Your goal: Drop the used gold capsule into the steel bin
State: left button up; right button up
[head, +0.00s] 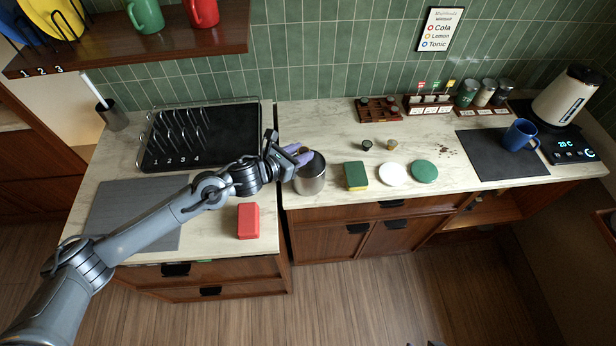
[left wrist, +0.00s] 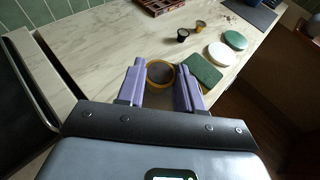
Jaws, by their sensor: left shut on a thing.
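My left gripper (head: 300,154) is shut on a gold capsule, held up between its purple fingertips. In the left wrist view the gold capsule (left wrist: 160,73) shows as a round gold rim with a greyish middle between the two fingers. The steel bin (head: 310,182) stands on the counter near its front edge, just right of the gap. In the head view the fingertips overlap the bin's back left rim and appear above it. I cannot make out the bin in the left wrist view.
A black capsule (head: 367,145) and another gold capsule (head: 391,144) stand behind the bin to the right. A green and yellow sponge (head: 356,176), a white disc (head: 393,174) and a green disc (head: 424,171) lie right of it. A red block (head: 248,221) lies front left.

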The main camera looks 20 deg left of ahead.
pick_arm(q)
jog(key=shift+f+b, duration=0.35)
jog(key=shift+f, duration=0.6)
jog(key=o, duration=1.1)
jog(key=shift+s+a+r, duration=0.1)
jog(key=v, duration=1)
jog(key=shift+s+a, duration=0.1)
jog(key=shift+s, duration=0.2)
